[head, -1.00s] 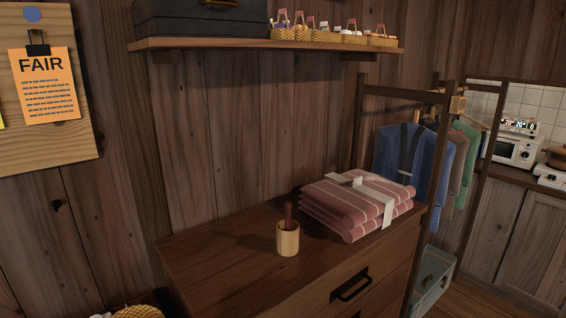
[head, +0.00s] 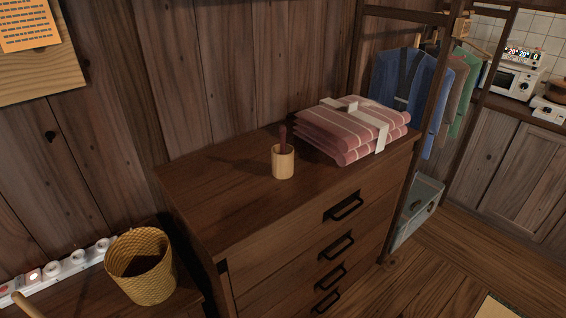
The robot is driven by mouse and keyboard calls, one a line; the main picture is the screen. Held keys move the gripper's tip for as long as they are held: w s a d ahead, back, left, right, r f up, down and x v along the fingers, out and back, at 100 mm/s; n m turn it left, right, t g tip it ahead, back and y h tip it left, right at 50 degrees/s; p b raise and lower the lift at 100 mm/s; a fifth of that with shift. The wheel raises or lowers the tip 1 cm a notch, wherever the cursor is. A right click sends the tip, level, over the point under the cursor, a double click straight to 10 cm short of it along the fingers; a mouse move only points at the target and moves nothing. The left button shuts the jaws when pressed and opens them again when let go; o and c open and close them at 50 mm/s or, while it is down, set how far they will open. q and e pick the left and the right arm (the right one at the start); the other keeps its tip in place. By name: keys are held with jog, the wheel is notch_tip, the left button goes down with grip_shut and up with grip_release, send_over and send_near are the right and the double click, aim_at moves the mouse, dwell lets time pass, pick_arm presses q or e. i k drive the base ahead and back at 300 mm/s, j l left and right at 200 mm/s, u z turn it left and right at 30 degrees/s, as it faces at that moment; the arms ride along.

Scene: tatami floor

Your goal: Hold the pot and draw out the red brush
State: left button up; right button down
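The pot (head: 283,165) is a small pale wooden cup standing upright on top of a dark wooden chest of drawers. The red brush (head: 282,138) stands in it, with only its dark red handle showing above the rim. Its lower end is hidden inside the pot. Neither of my grippers is in the head view, and nothing touches the pot or the brush.
Folded pink striped cloths (head: 352,128) lie right of the pot on the chest (head: 215,195). The chest top left of the pot is clear. A wicker basket (head: 146,270) and a power strip (head: 60,268) are at lower left. A clothes rack (head: 436,90) stands at right.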

aim_at(282, 130)
jog(key=i+l+u, duration=0.1)
jog(key=u, duration=0.4)
jog(key=l+u, duration=0.35)
jog(key=u, duration=0.15)
jog(key=i+l+u, duration=0.1)
jog(key=l+u, duration=0.15)
jog(key=u, duration=0.2)
jog(key=l+u, duration=0.25)
jog(key=u, duration=0.25)
